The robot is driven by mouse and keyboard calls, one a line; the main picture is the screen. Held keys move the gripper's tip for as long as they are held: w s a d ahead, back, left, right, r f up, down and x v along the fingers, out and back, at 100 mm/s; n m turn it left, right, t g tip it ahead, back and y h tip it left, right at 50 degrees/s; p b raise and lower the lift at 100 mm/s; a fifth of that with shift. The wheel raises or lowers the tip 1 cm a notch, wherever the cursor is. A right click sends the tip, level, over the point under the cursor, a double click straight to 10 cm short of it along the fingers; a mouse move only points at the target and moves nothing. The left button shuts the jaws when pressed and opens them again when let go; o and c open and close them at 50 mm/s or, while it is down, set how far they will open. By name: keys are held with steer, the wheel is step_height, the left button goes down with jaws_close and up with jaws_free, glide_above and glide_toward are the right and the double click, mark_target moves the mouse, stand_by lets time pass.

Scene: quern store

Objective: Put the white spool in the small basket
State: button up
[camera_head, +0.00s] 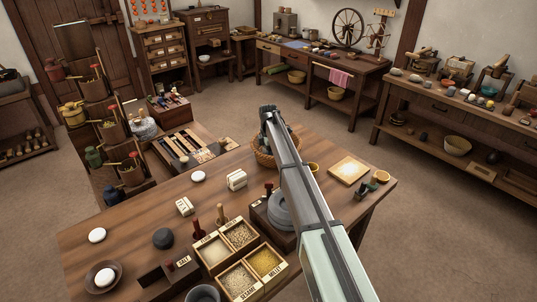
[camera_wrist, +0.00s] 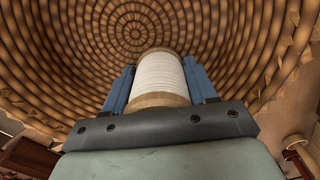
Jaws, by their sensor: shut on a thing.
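The white spool (camera_wrist: 161,78), with pale wooden ends, is between the two blue fingers of my gripper (camera_wrist: 159,84) in the wrist view. My gripper is shut on it. The coiled inside of the small basket (camera_wrist: 60,50) fills most of the wrist view beyond the spool. In the head view the woven basket (camera_head: 261,157) stands near the table's far edge, partly hidden by my arm. My gripper (camera_head: 267,113) shows over its far side there, and the spool cannot be made out. I cannot tell whether the spool touches the basket.
On the table (camera_head: 140,215) are white discs (camera_head: 97,235), white blocks (camera_head: 236,180), a dark round stone (camera_head: 163,238) and a compartment box of grains (camera_head: 240,236). A grey round stone (camera_head: 279,212) sits beside my arm. A square board (camera_head: 348,170) lies to the right.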

steer(key=shift+f, duration=0.15)
steer(key=o, duration=0.8)
step_height(320, 180, up, 12)
steer(key=shift+r, duration=0.2)
